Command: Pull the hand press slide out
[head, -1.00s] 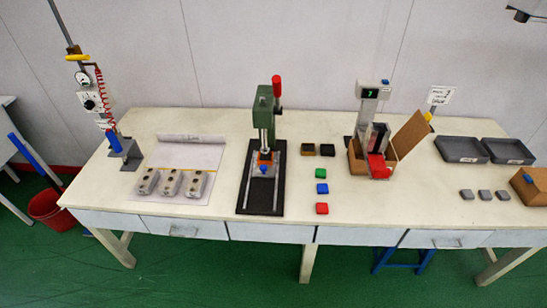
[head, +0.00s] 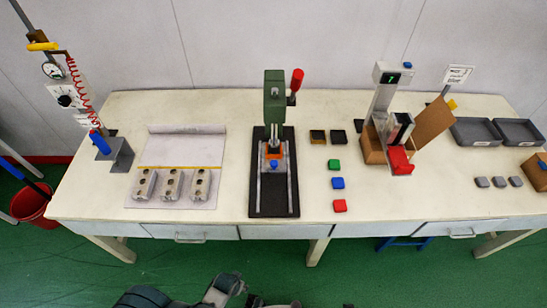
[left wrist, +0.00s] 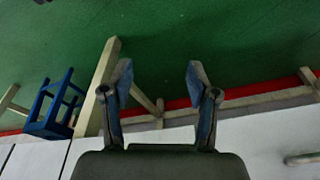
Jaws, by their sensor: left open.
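The hand press (head: 274,105) stands on the table, with a green column and a red-tipped lever. Its black base (head: 267,207) carries two pale rails running toward the front edge. The slide (head: 274,166), with an orange top part and a blue knob, sits on the rails under the press column. In the left wrist view my left gripper (left wrist: 160,80) is open and empty, facing the green floor and table legs. In the head view part of my arm (head: 225,285) shows at the bottom, below the table's front edge, well apart from the press. My right gripper cannot be made out.
Left of the press, several grey mould blocks (head: 172,184) lie on a sheet. To the right are green, blue and red blocks (head: 338,183) and two dark small boxes (head: 318,137). The table (head: 235,218) is clear just beside the base. A blue stool (left wrist: 50,115) stands below.

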